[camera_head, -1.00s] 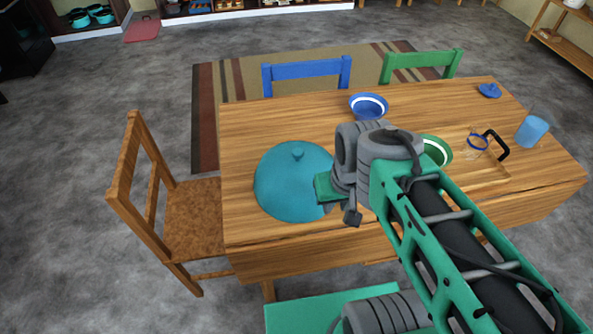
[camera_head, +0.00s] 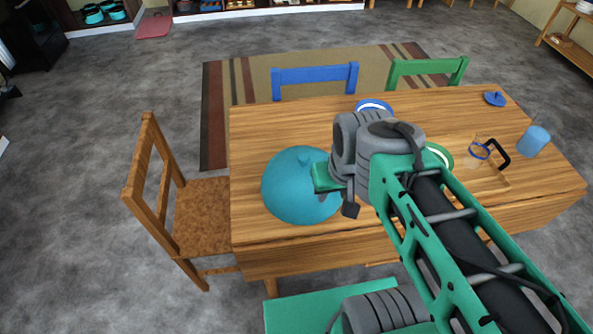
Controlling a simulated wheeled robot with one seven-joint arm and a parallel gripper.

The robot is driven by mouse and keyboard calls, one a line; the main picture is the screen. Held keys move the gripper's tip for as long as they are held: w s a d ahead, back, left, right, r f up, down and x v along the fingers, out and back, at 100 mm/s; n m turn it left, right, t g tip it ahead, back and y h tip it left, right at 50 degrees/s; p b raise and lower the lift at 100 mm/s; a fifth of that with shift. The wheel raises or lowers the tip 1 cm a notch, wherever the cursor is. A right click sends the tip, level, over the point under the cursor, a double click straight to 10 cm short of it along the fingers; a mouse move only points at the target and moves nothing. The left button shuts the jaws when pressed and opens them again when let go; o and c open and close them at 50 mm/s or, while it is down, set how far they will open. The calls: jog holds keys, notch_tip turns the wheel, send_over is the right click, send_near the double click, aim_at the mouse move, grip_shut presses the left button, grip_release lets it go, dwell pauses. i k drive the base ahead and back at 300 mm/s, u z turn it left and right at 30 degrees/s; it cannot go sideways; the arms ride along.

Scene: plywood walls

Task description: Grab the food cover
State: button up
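The food cover (camera_head: 289,187) is a teal dome with a small knob on top. It rests on the left part of the wooden table in the head view. My gripper (camera_head: 318,196) is at the right side of the dome and overlaps its right edge in the picture. My wrist and the green gripper body hide the fingers for the most part, so I cannot tell whether they are open or whether they touch the cover.
A wooden chair (camera_head: 205,207) stands at the left, blue (camera_head: 315,75) and green (camera_head: 428,68) chairs behind.

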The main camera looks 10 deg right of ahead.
aim_at(287, 188)
jog(key=u, duration=2.75)
jog(key=i, duration=2.2)
jog(key=z, duration=2.95)
